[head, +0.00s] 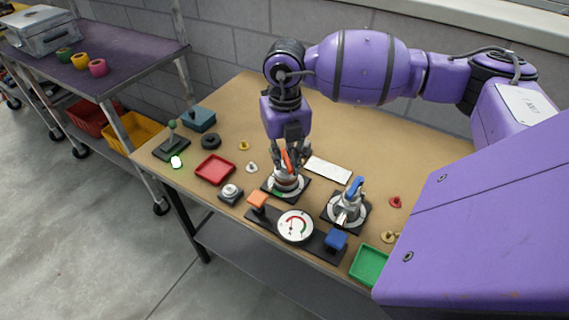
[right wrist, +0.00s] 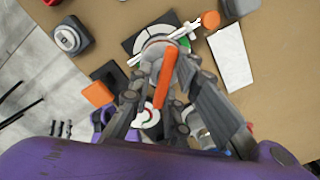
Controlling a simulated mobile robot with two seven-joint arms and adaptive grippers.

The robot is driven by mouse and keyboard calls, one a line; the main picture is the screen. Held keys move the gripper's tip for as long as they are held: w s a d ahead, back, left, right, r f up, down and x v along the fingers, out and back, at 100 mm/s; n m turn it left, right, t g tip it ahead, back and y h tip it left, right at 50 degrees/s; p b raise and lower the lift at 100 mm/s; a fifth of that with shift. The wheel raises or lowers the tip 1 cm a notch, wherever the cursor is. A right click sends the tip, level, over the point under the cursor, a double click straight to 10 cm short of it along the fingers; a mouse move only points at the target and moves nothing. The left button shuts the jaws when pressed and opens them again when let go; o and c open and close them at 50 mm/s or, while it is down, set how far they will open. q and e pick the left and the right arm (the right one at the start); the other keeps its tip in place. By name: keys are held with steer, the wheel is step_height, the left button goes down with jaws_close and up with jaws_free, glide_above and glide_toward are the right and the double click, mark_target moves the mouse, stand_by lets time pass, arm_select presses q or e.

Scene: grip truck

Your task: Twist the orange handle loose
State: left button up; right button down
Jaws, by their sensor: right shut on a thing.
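The orange handle (head: 287,160) stands on a round silver fixture (head: 284,183) on a dark square plate near the middle of the table. My right gripper (head: 290,153) reaches down from above and is shut on the handle. In the right wrist view the orange handle (right wrist: 168,78) shows as a long bar between the grey fingers. The fingers hide part of the handle and of the fixture beneath. My left gripper is not in view.
A similar fixture with a blue handle (head: 356,187) stands to the right. A gauge (head: 295,225) between orange and blue blocks lies in front. A red tray (head: 215,169) is left, a green tray (head: 369,267) front right. A white card (head: 329,170) lies close behind.

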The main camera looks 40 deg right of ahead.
mark_target(288, 160)
steer(key=n, duration=0.2)
steer(key=n+b, duration=0.1)
steer(key=n, duration=0.2)
steer(key=shift+s+d+f, duration=0.15)
steer(key=shift+s+d, duration=0.05)
steer(key=n+b, duration=0.1)
steer(key=n, duration=0.4)
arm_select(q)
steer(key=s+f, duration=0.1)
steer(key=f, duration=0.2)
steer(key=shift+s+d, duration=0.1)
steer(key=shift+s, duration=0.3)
arm_select(e)
steer(key=c, duration=1.8)
jaws_free()
steer(key=shift+s+d, duration=0.1)
steer(key=shift+d, duration=0.05)
steer(key=shift+o, duration=0.2)
steer(key=shift+r, duration=0.35)
steer(key=shift+a+r+p, duration=0.2)
steer(key=shift+r+p, duration=1.5)
steer(key=shift+r, duration=1.9)
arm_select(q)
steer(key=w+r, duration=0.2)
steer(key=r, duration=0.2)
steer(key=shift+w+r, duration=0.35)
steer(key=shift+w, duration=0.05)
arm_select(e)
steer(key=shift+f, duration=0.15)
